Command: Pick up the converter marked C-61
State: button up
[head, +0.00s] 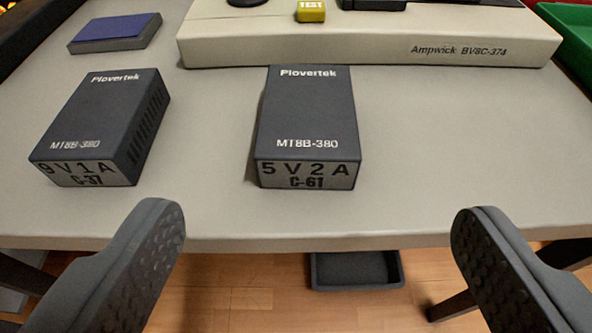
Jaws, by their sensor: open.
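The converter marked C-61 (307,115) is a dark grey box lying on the table. Its top reads Plovertek MT8B-380, and its front label reads 5V2A and C-61. A look-alike converter marked C-37 (103,125), labelled 9V1A, lies to its left with a gap between them. My gripper (318,225) is open and empty, its two textured fingers wide apart at the table's front edge. In the picture, the C-61 converter is above and between the fingers, and neither finger touches it.
A beige Ampwick BV8C-374 unit (370,50) stands behind the C-61 converter, with a yellow TEST block (311,11) on it. A blue-topped block (115,32) lies back left. A green bin (572,45) is back right. The table (460,140) is clear right of C-61. A dark tray (356,270) is below.

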aim_at(307, 123)
jog(key=b+x, duration=0.1)
jog(key=x, duration=0.7)
jog(key=shift+b+x, duration=1.15)
jog(key=shift+x, duration=1)
jog(key=shift+w+a+f, duration=0.15)
jog(key=shift+w+f, duration=0.05)
jog(key=shift+w, duration=0.5)
jog(key=c, duration=1.2)
